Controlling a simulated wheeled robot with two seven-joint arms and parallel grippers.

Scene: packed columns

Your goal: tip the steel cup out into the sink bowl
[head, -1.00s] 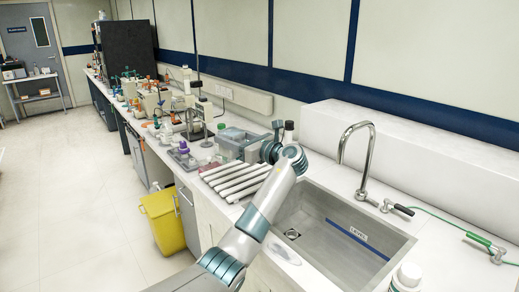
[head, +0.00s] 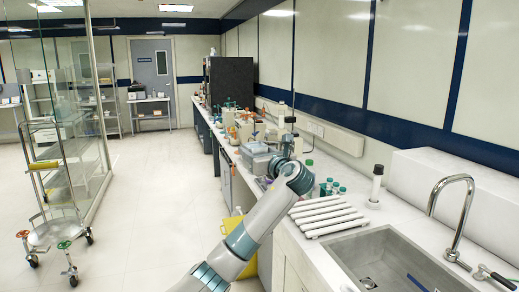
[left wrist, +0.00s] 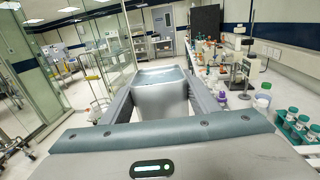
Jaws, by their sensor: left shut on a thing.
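The steel cup (left wrist: 161,98) is a shiny grey vessel between the two fingers of my left gripper (left wrist: 160,104) in the left wrist view. The sink bowl (head: 398,264) is a grey steel basin at the lower right, cut off by the frame. The gripper is well away from it, on its far left side. My right gripper is not in view.
A white slatted rack (head: 325,215) lies between gripper and sink. A curved tap (head: 455,205) rises behind the bowl. Green-capped vials (head: 332,186) and a black-capped bottle (head: 376,184) stand on the counter. A yellow bin (head: 246,260) is below. A trolley (head: 52,215) stands left on open floor.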

